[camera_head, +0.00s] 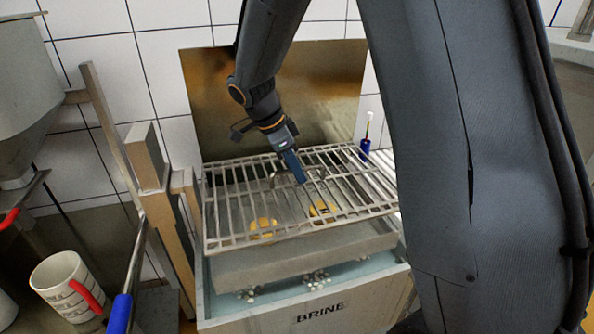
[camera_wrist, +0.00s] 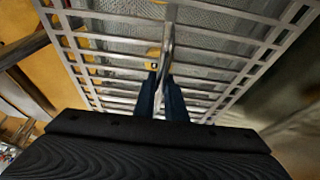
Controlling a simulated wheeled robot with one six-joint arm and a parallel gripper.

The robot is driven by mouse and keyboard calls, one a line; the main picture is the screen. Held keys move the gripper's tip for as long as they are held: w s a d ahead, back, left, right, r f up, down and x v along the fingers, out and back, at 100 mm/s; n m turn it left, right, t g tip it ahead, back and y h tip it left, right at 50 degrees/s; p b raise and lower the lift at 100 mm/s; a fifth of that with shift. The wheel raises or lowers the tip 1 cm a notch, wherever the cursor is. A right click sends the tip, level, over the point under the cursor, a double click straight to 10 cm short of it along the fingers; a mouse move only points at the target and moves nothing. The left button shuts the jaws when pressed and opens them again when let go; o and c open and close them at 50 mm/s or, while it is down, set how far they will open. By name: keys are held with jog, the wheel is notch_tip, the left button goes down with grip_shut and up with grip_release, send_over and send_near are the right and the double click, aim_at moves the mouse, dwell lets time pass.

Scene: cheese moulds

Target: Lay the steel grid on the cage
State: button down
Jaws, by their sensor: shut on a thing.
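The steel grid (camera_head: 238,206) is a barred rectangle over the cage (camera_head: 300,258), a grey box low in the brine tank (camera_head: 275,320). My gripper (camera_head: 301,178) is shut on the grid's raised handle near its middle. In the wrist view the blue fingers (camera_wrist: 161,92) close around the handle, with the grid's bars (camera_wrist: 100,55) spreading out to both sides. Yellow cheeses (camera_head: 263,226) show through the bars, inside the cage. The grid looks nearly level and covers most of the cage's opening. I cannot tell whether it touches the cage's rim.
A steel panel (camera_head: 215,95) stands behind the tank. A blue holder with a brush (camera_head: 365,147) is at the back right. Wooden posts (camera_head: 150,165) and a steel hopper (camera_head: 25,90) stand left. A mug (camera_head: 68,285) and a blue-handled tool (camera_head: 119,314) are at the lower left.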

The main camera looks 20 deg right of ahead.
aim_at(293, 184)
jog(key=shift+f+b, duration=1.6)
jog(key=shift+f, duration=1.75)
jog(key=shift+f+b, duration=0.45)
jog(key=c, duration=1.7)
grip_release()
jog(key=shift+f, duration=0.1)
